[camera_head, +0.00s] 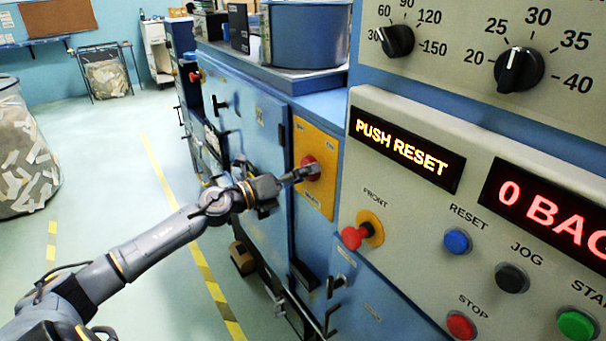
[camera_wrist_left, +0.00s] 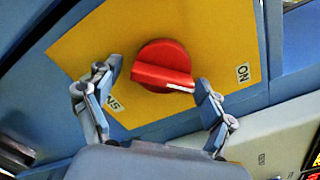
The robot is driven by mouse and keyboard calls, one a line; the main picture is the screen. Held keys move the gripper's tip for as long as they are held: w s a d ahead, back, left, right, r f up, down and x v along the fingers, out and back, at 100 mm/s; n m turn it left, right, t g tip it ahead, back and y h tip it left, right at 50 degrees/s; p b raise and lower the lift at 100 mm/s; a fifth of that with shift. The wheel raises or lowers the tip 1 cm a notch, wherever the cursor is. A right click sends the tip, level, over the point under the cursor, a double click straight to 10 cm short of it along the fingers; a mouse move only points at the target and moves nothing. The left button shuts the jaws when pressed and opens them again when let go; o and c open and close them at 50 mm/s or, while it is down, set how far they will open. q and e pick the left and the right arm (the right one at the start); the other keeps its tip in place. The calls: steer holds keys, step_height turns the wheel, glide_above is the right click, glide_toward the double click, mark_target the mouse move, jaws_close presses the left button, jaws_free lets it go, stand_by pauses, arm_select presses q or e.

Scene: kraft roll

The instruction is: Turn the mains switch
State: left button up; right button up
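The mains switch is a round red knob (camera_head: 311,168) with a raised bar handle, on a yellow plate (camera_head: 315,140) on the blue cabinet's side. In the left wrist view the knob (camera_wrist_left: 165,58) fills the middle; the bar's white mark is at its right end, on the side of the "ON" label (camera_wrist_left: 243,74). Another label is partly hidden by a finger. My left gripper (camera_wrist_left: 156,76) is open, its fingers apart on either side of the knob; I cannot tell whether they touch it. In the head view my left gripper (camera_head: 300,174) is at the knob. My right gripper is not in view.
A grey control panel (camera_head: 400,215) stands close on the right, with a red-and-yellow FRONT knob (camera_head: 359,234), a blue RESET button (camera_head: 457,240) and a display reading "PUSH RESET" (camera_head: 407,150). A bag of paper scraps (camera_head: 25,150) stands left. The floor between is clear.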

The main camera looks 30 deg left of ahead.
arm_select(q)
steer(key=shift+r, duration=0.1)
steer(key=v, duration=1.2)
stand_by(0.5)
